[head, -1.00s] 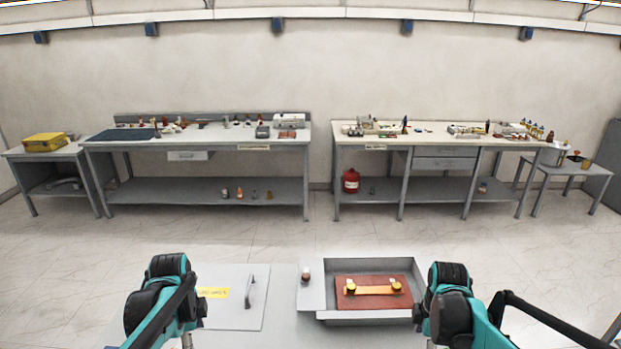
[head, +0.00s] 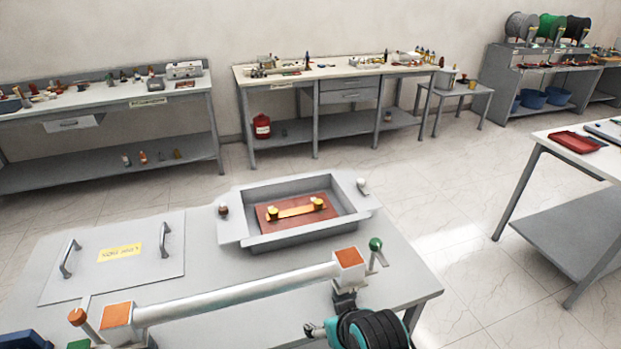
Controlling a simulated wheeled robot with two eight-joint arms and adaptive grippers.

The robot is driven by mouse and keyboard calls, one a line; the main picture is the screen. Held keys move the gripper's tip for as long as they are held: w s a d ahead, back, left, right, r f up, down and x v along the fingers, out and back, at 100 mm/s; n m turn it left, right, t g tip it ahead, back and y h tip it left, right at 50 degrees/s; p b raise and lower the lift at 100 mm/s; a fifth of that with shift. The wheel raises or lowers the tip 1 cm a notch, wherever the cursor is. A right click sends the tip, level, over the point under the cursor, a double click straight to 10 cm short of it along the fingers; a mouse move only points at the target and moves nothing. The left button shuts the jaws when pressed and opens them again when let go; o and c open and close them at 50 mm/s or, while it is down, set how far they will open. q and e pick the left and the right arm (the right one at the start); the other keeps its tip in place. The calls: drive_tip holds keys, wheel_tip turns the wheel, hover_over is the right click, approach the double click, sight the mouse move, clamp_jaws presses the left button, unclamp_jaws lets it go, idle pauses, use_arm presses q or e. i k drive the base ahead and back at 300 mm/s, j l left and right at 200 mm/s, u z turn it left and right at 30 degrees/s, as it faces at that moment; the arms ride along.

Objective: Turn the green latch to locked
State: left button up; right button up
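A small lever with a round green knob (head: 375,244) stands at the right end of the near grey table, beside an orange-topped block (head: 350,259). The knob points up, on a pale stem. I cannot tell from its pose alone whether it is locked. A light grey bar (head: 240,291) runs from this block to another orange-topped block (head: 118,315) at the lower left. A black and teal part of my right arm shows at the bottom edge, in front of the knob and a little left of it.
A grey tray (head: 250,243) with a brown board (head: 275,222) and a brass bar sits behind the light bar. A handled panel (head: 118,254) lies at left. An orange knob (head: 77,316) is at lower left. Another table (head: 560,147) stands at right, across open floor.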

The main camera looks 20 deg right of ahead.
sight(375, 245)
drive_tip(key=k+l+z, duration=0.15)
drive_tip(key=k+z, duration=0.3)
drive_tip(key=i+z, duration=0.1)
drive_tip(key=z, duration=0.35)
drive_tip(key=j+z, duration=0.15)
drive_tip(key=z, duration=0.25)
drive_tip(key=i+j+z, duration=0.1)
drive_tip(key=z, duration=0.35)
drive_tip(key=j, duration=0.25)
drive_tip(key=i, duration=0.05)
